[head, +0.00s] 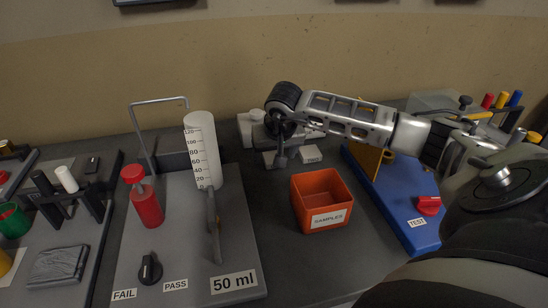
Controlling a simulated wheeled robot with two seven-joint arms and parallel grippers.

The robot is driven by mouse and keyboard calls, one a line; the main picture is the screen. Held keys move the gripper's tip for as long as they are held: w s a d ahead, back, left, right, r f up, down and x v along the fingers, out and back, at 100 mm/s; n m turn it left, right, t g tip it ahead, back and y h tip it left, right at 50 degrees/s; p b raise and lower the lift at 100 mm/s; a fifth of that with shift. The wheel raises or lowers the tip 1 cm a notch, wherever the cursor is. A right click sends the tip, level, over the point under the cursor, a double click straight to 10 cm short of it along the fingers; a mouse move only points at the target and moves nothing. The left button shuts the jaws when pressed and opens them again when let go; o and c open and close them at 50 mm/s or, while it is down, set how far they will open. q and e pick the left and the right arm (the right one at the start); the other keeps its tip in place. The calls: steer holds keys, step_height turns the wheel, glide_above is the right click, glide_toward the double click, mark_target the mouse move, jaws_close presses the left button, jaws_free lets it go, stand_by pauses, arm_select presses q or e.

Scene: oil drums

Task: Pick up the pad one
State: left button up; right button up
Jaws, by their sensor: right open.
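Several small pale grey and white blocks sit at the back of the dark bench; one pale block (310,153) lies just right of my right gripper's fingers, and another pale piece (250,125) is to their left. I cannot tell which of them is pad one. My right gripper (281,158) points down over this group, open, with no object visibly held. Its fingers and wrist hide part of the blocks, and I cannot tell whether it touches any. My left gripper is not in view.
An orange bin (322,200) labelled SAMPLES stands in front of the blocks. A grey board (195,250) holds a red bottle (146,203) and a white graduated cylinder (202,150). A blue TEST board (385,195) is right. Bare bench lies between grey board and bin.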

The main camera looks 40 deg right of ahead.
steer(key=shift+f, duration=0.1)
steer(key=shift+c, duration=0.3)
steer(key=c, duration=1)
